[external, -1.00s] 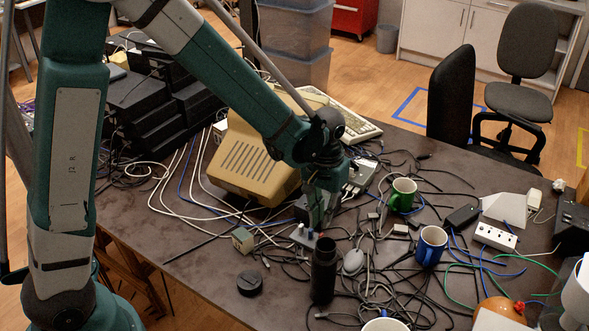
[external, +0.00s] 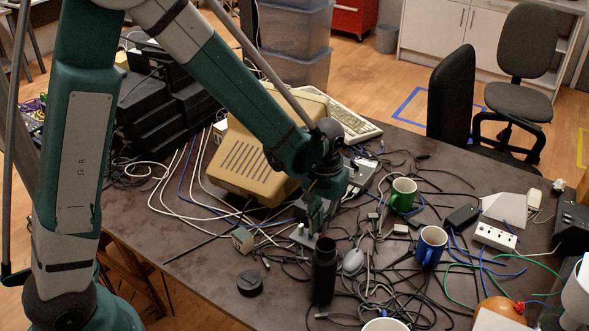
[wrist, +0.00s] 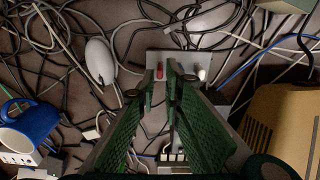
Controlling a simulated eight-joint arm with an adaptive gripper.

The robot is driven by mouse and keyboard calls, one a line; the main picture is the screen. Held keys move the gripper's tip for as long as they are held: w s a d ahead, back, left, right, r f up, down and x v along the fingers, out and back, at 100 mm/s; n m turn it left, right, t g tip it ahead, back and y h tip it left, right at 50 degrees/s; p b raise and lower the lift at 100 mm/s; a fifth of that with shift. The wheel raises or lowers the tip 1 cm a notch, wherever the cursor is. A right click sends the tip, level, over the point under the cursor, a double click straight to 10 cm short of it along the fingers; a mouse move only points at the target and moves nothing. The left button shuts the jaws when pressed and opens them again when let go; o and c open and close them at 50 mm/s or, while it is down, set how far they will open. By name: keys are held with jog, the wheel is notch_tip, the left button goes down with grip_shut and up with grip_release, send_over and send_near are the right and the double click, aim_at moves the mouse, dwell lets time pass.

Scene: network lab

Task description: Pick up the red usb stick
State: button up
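The red usb stick (wrist: 159,72) is small and stands out near the left part of a grey block (wrist: 188,56) in the wrist view. A white stick-like piece (wrist: 202,73) is to its right on the same block. My gripper (wrist: 161,80) is open, with its dark green fingers pointing down at the block. The red stick shows between the fingertips, and I cannot tell whether either finger touches it. In the external view my gripper (external: 317,228) is low over the table behind the black bottle. The red stick cannot be made out there.
A black bottle (external: 323,272) stands close in front of my gripper. A beige monitor (external: 250,155) is behind it to the left. A grey mouse (external: 353,262), a green mug (external: 402,194) and a blue mug (external: 431,246) are to the right. Cables cover much of the table.

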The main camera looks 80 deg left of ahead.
aim_at(321, 236)
jog(key=shift+f+b, duration=0.55)
jog(key=shift+f, duration=1.9)
jog(key=shift+c, duration=0.6)
jog(key=shift+c, duration=0.8)
jog(key=shift+r, duration=0.1)
jog(key=shift+r+p, duration=0.95)
jog(key=shift+r, duration=3.95)
jog(key=shift+w, duration=0.15)
